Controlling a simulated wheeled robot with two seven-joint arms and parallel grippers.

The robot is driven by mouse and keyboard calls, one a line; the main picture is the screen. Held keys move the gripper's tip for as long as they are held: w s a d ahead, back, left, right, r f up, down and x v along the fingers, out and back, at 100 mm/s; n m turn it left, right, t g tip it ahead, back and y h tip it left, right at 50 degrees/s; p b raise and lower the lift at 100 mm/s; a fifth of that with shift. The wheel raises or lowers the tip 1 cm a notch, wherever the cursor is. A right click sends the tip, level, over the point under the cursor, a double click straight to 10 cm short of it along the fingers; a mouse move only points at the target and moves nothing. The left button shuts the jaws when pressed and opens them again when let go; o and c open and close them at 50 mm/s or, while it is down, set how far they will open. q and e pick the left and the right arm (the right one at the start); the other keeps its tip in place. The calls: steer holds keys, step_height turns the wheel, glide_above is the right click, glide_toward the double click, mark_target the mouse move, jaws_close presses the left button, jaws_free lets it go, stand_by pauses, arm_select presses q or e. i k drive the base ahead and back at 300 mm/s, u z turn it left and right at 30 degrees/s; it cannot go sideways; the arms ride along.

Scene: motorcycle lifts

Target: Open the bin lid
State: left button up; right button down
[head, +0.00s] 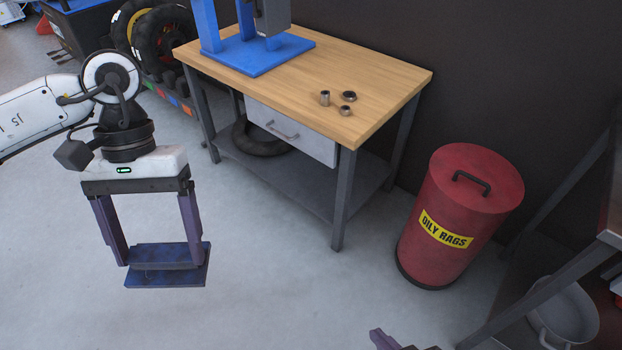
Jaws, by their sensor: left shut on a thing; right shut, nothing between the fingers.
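The red bin (440,245) with a yellow "OILY RAGS" label stands upright on the floor at the right. Its red lid (478,170) lies closed on top and has a black handle (471,182). My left gripper (160,262) is at the left, well apart from the bin, pointing down over the floor. It is shut on a flat blue patterned thing (165,278), perhaps a folded rag, which spans between its purple fingers. My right gripper (385,340) shows only as purple tips at the bottom edge, below and left of the bin. It is shut and apart from the bin.
A wooden-topped workbench (340,85) with a blue press (258,52) and three small metal parts (347,97) stands left of the bin. A metal-legged table (540,290) and a grey basin (568,318) are at the right. The floor in the middle is clear.

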mark_target(480, 169)
steer(key=z, duration=0.05)
steer(key=k, duration=0.4)
steer(key=u, duration=0.8)
steer(key=i, duration=1.25)
steer(key=z, duration=1.4)
steer(key=i, duration=0.45)
steer(key=z, duration=0.35)
